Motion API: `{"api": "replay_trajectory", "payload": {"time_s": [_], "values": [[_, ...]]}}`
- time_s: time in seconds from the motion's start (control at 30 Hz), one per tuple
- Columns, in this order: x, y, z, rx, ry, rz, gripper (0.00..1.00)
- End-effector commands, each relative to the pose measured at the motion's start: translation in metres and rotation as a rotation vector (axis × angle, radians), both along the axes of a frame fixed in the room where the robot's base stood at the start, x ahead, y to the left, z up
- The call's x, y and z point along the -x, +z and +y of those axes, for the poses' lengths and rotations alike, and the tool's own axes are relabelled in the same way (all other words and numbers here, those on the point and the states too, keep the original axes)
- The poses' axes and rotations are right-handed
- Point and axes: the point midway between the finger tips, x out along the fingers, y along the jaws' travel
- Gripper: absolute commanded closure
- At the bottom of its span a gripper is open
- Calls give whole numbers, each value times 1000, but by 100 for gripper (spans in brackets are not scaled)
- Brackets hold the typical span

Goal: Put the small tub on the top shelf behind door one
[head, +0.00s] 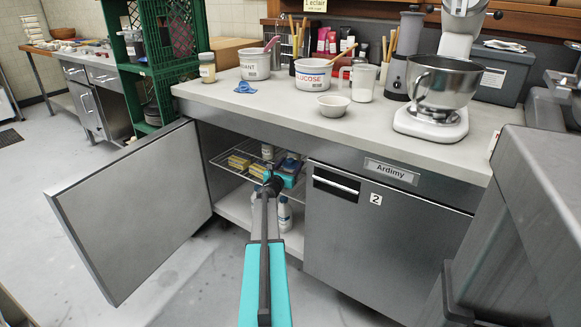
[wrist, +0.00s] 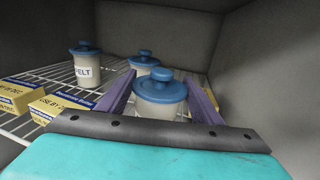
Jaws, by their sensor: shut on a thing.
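The small tub (wrist: 160,94), pale with a knobbed blue lid, is between the two purple fingers of my gripper (wrist: 158,80) in the wrist view. The fingers are shut on it. It is at the wire shelf (wrist: 112,72) inside the open cupboard; its base is hidden, so I cannot tell whether it touches the wires. In the head view my gripper (head: 286,176) reaches into the cupboard at the height of the upper wire shelf (head: 222,157), and the tub is not clear there. The open door (head: 135,212) swings out to the left, its number not seen.
Two similar blue-lidded tubs, one labelled (wrist: 85,65) and one behind (wrist: 143,62), stand on the shelf. Yellow boxes (wrist: 62,105) lie at left. The cupboard's side wall (wrist: 255,75) is close on the right. A bottle (head: 285,214) stands below. Door two (head: 375,235) is closed.

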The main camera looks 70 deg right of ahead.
Motion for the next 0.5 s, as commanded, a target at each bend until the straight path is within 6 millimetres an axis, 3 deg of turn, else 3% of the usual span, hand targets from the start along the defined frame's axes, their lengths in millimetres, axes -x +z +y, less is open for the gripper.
{"api": "replay_trajectory", "payload": {"time_s": [0.37,0.4,0.5], "values": [[0,-2,0,2,0,0,86],[-1,-2,0,1,0,0,35],[-1,-2,0,0,0,0,22]]}}
